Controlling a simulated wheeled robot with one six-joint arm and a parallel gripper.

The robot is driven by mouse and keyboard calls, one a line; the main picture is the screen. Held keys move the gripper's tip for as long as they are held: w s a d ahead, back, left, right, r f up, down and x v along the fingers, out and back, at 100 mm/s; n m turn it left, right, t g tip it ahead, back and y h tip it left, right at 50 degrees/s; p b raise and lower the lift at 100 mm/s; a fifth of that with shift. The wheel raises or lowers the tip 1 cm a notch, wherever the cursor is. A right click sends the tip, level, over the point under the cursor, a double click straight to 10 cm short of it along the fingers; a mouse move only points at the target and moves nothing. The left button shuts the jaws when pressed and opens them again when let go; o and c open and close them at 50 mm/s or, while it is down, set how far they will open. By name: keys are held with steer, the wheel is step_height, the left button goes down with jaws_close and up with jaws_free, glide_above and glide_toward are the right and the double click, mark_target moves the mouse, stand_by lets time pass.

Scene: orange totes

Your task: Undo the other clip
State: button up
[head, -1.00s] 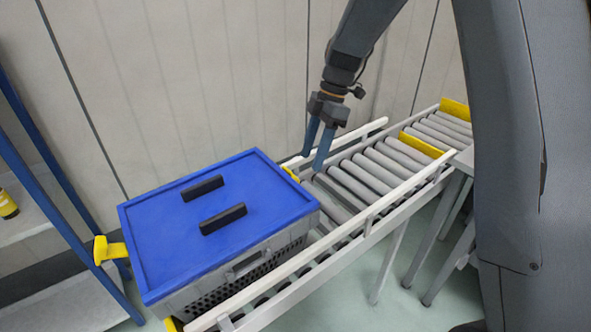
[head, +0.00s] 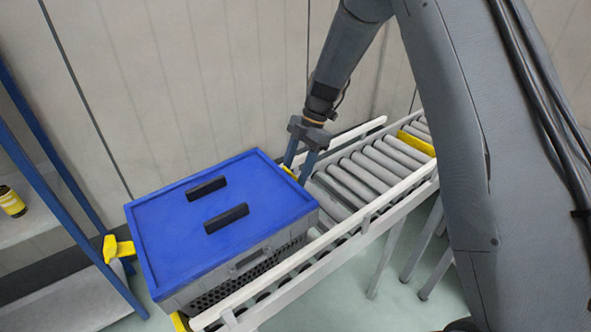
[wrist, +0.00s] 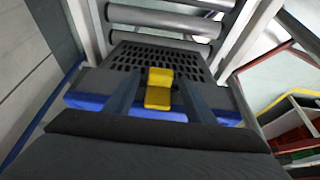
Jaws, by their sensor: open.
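A grey crate (head: 262,266) with a blue lid (head: 170,215) sits on the roller conveyor. A yellow clip (head: 289,173) is at the lid's far right edge, partly hidden by my gripper (head: 296,174). In the wrist view this clip (wrist: 158,88) lies between the two fingers of my gripper (wrist: 159,102), against the crate's perforated side (wrist: 160,58) and the lid's blue edge (wrist: 85,101). My gripper is open, with fingers on either side of the clip; I cannot tell whether they touch it. The other yellow clip (head: 118,248) sticks outward at the lid's left edge.
Two black handles (head: 226,217) stand on the lid. Pale side rails (head: 345,137) flank the conveyor rollers (head: 352,182), and a yellow stop (head: 416,143) crosses them farther back. A blue-framed shelf (head: 75,195) stands at the left. Colored bins (wrist: 295,125) show at the right in the wrist view.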

steer(key=shift+f, duration=0.1)
steer(key=c, duration=1)
steer(key=shift+c, duration=0.2)
